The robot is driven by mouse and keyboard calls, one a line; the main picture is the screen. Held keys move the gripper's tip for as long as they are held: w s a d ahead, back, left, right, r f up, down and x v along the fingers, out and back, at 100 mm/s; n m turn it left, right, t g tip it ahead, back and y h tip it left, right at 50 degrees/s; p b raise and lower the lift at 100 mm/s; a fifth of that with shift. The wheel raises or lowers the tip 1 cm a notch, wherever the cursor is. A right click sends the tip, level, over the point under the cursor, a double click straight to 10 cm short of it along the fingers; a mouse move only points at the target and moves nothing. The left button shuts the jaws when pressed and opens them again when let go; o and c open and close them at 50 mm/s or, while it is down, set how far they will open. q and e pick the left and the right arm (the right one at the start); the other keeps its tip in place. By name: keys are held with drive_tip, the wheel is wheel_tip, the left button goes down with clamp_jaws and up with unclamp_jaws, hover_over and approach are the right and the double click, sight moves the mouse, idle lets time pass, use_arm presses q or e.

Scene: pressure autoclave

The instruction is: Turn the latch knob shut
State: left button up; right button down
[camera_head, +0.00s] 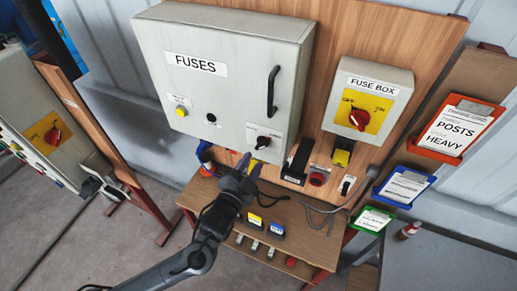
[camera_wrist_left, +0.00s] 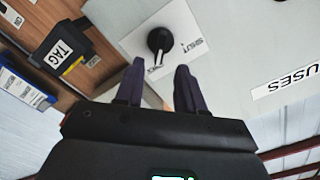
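The black latch knob (camera_head: 263,142) sits on a white label plate at the lower right of the grey FUSES cabinet door (camera_head: 215,85). In the left wrist view the knob (camera_wrist_left: 159,40) shows just beyond my fingertips, with the word SHUT to its right and another word partly hidden by a finger. Its handle points down in that view, toward the gap between my fingers. My left gripper (camera_head: 248,164) is just below the knob in the head view. Its two dark fingers (camera_wrist_left: 160,70) are apart, with nothing between them. My right gripper is not in view.
A black door handle (camera_head: 272,91) stands out above the knob. A smaller fuse box (camera_head: 367,98) with a red switch is to the right. A wooden shelf (camera_head: 325,245) with small parts lies below. A black block tagged TAG (camera_wrist_left: 66,46) is beside the knob's plate.

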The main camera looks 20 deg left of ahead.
sight(260, 148)
use_arm(q)
drive_tip(key=shift+w+d+p, duration=0.15)
drive_tip(key=shift+w+p, duration=0.4)
drive_tip(key=shift+w, duration=2.45)
clamp_jaws()
